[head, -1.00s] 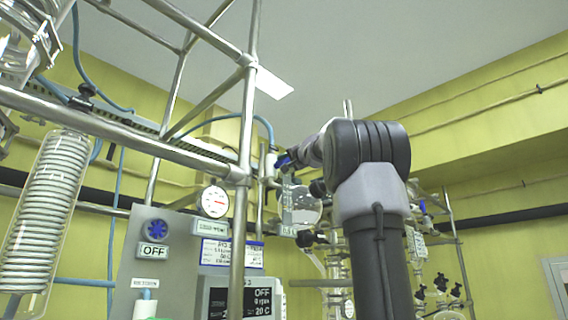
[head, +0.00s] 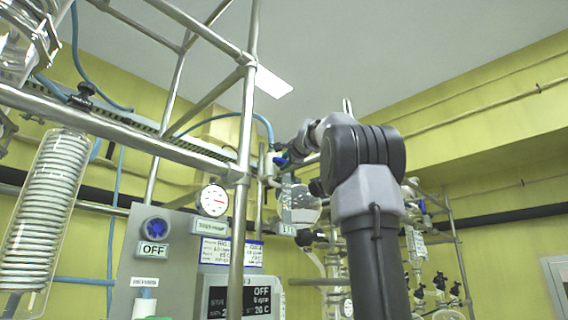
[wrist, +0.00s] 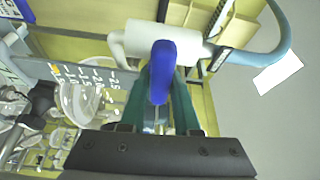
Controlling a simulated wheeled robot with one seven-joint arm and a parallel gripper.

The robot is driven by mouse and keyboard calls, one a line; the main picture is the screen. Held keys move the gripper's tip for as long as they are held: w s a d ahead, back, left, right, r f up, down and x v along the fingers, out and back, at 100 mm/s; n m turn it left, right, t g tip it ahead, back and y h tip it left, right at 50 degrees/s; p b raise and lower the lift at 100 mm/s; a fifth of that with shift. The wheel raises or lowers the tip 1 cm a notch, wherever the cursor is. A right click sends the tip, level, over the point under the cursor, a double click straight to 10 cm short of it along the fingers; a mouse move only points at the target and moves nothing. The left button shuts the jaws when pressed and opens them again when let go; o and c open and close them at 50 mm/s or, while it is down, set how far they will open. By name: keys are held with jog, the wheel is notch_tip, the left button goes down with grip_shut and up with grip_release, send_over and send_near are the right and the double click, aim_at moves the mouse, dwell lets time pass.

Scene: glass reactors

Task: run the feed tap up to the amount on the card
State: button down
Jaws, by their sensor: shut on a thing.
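A blue tap handle (wrist: 164,52) stands upright in the middle of the wrist view, in front of a white tap body (wrist: 198,46). My gripper (wrist: 161,78) is shut on this handle, with one green finger on each side. In the head view my gripper (head: 288,157) is at the tap, above a round clear glass vessel (head: 299,206). A scale with graduation marks (wrist: 88,76) shows left of the fingers in the wrist view; I cannot make out a liquid level. A blue-edged card (head: 231,252) hangs on the grey panel; its writing is too small to read.
Metal frame tubes (head: 243,130) stand left of my arm, close to the tap. The grey panel carries a round gauge (head: 214,199), a blue knob (head: 156,229), an OFF plate (head: 152,249) and a dark display (head: 240,296). A blue hose (wrist: 284,30) curves beside the tap.

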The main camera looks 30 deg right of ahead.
jog(key=shift+f+m+g, duration=0.15)
jog(key=shift+m+g, duration=0.15)
jog(key=shift+m, duration=0.2)
jog(key=c, duration=0.7)
grip_release()
jog(key=s, duration=1)
jog(key=shift+s+a, duration=0.25)
jog(key=shift+s, duration=0.15)
